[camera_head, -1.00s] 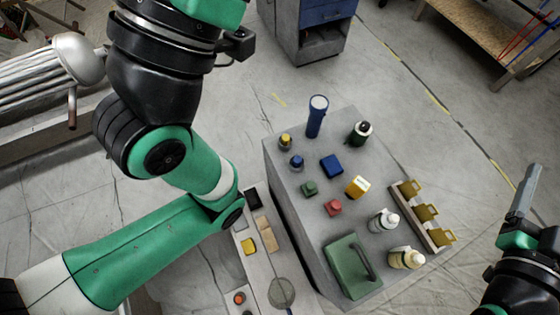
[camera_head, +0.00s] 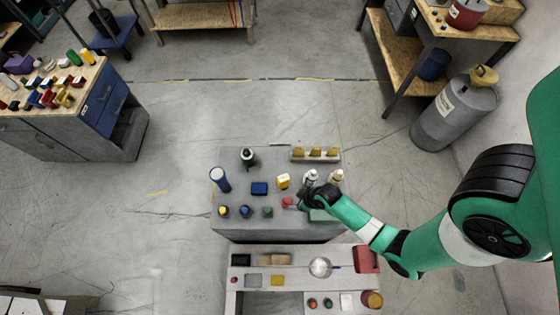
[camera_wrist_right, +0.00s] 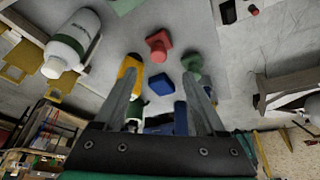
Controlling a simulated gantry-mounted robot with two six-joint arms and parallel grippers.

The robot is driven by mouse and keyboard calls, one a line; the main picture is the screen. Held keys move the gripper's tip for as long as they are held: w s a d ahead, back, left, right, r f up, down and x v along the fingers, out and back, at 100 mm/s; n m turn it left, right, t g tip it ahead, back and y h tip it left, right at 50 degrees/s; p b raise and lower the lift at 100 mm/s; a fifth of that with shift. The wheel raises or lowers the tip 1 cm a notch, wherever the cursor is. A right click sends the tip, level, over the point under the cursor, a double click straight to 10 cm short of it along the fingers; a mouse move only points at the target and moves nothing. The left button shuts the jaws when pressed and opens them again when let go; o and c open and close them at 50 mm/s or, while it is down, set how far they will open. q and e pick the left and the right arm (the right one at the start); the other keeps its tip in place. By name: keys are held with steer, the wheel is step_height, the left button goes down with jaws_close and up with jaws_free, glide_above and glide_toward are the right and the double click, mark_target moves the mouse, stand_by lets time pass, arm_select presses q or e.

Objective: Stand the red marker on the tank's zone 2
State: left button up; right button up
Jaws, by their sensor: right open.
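The red marker (camera_head: 287,202) is a small red piece on the grey work surface (camera_head: 235,165); in the right wrist view (camera_wrist_right: 158,45) it has a square base and a narrower top. My right gripper (camera_head: 297,203) is just to its right in the head view. In the wrist view its two fingers (camera_wrist_right: 162,72) are spread with nothing held between them. A grey drum (camera_head: 452,118) with a white label stands on the floor at the right; I cannot tell whether it is the tank, and no zone marking is readable. My left gripper is out of view.
Close to the marker are a green piece (camera_head: 267,211), a blue block (camera_head: 259,188), a yellow box (camera_head: 283,181) and a white bottle (camera_head: 310,177). A blue cylinder (camera_head: 220,179) stands at left. A low bench (camera_head: 255,305) lies in front.

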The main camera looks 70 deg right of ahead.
mark_target(287, 200)
steer(key=b+x, duration=0.1)
steer(key=x, duration=0.2)
steer(key=b+x, duration=0.1)
steer(key=x, duration=0.1)
steer(key=shift+w+d+f+b, duration=0.1)
steer(key=shift+d+f+b, duration=0.15)
steer(key=shift+d+b, duration=0.1)
steer(key=b+x, duration=0.2)
steer(key=x, duration=0.3)
steer(key=shift+w+a+b, duration=0.1)
steer(key=shift+w+b, duration=0.1)
steer(key=shift+b, duration=0.15)
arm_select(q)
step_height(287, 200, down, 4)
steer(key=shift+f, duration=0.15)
arm_select(e)
jaws_close()
